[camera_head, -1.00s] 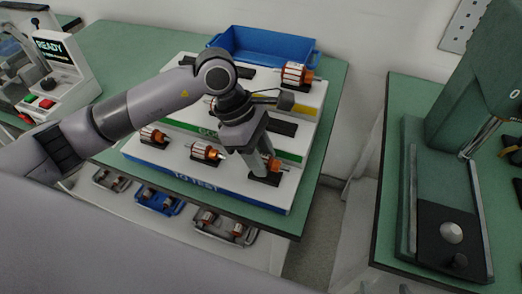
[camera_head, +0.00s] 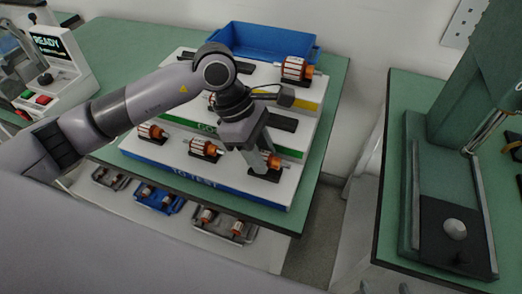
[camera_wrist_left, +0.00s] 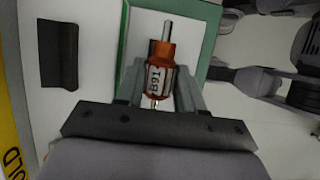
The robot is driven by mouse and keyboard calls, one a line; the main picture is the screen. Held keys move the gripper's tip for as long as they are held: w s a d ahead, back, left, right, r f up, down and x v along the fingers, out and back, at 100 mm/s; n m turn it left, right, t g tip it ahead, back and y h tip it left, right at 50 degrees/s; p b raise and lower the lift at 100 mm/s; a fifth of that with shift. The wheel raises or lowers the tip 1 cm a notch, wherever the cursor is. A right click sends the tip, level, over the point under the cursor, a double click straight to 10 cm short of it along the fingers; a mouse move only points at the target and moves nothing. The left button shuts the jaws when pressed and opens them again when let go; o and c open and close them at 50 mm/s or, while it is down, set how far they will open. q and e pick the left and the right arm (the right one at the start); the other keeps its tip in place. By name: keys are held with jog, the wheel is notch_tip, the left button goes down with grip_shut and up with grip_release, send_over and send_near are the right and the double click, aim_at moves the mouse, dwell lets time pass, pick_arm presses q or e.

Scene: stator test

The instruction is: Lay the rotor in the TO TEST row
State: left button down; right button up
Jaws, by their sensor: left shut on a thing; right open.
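In the head view, my left gripper (camera_head: 256,160) points down at the right end of the blue-edged TO TEST row (camera_head: 195,174). It is shut on an orange-and-white rotor (camera_head: 272,161). The rotor is at a black cradle (camera_head: 265,175); the fingers partly hide it, and I cannot tell whether it rests fully in the cradle. The left wrist view shows the rotor (camera_wrist_left: 159,78) between the two fingers, shaft pointing away, with a printed label. The tips of my right gripper (camera_head: 384,289) just show at the bottom edge, apart and empty.
Two other rotors (camera_head: 152,133) (camera_head: 205,149) lie in the TO TEST row. Behind are the green-edged and yellow-edged rows, with a rotor (camera_head: 296,68) at the back right. A blue bin (camera_head: 262,42) stands behind. A press (camera_head: 450,220) stands on the right table across a gap.

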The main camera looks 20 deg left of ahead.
pick_arm(q)
jog(key=shift+f+b, duration=0.6)
jog(key=shift+f, duration=0.1)
jog(key=shift+f+b, duration=0.25)
jog(key=shift+b, duration=0.3)
dwell(0.3)
jog(key=c, duration=0.6)
grip_release()
jog(key=v, duration=0.7)
jog(key=shift+r+b, duration=0.15)
jog(key=shift+b, duration=0.15)
